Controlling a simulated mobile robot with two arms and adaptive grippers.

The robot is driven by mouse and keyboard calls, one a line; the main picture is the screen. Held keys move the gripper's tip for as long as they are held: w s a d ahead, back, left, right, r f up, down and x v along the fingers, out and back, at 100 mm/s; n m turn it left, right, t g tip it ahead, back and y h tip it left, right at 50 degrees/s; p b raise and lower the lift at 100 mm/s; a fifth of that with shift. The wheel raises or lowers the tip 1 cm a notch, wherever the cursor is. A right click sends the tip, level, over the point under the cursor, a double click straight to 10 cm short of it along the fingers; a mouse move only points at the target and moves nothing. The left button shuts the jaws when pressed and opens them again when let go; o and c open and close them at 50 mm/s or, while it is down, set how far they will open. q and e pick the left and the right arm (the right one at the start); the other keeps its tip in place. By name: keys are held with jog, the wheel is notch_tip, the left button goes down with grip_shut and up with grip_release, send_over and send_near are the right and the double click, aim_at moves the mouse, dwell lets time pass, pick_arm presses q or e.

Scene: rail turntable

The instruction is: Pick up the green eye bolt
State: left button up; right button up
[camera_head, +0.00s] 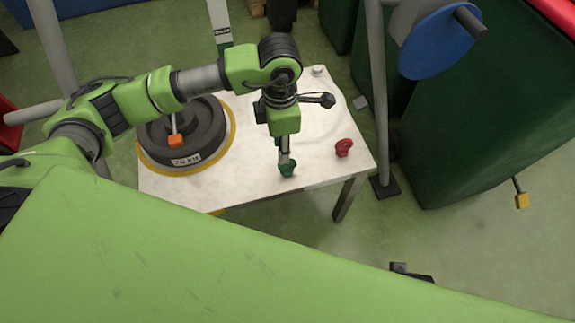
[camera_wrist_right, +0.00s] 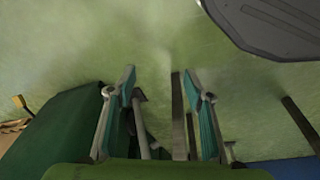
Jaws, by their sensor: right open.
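The green eye bolt (camera_head: 288,169) stands near the front edge of the white table (camera_head: 320,130) in the head view. My left gripper (camera_head: 284,158) points down right at it, and the fingers overlap its upper part. The fingers are small and seen from above, so I cannot tell whether they are closed on the bolt. My right gripper (camera_wrist_right: 160,85) shows in the right wrist view, with its two fingers apart and nothing between them. It is away from the table, with green floor beyond it.
A red eye bolt (camera_head: 344,147) stands to the right on the table. A dark round turntable (camera_head: 205,135) with a yellow rim and an orange-ended handle (camera_head: 176,141) is at the left. A grey post (camera_head: 377,90) and a large green cabinet (camera_head: 470,110) stand right of the table.

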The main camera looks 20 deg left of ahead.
aim_at(287, 166)
pick_arm(q)
jog(key=f, duration=0.5)
jog(key=f+b, duration=0.1)
jog(key=f, duration=0.1)
jog(key=shift+w+d+f, duration=0.15)
jog(key=shift+w+d, duration=0.15)
jog(key=shift+f, duration=0.4)
pick_arm(e)
jog(key=r, duration=0.4)
jog(key=shift+w, duration=0.35)
pick_arm(q)
grip_shut()
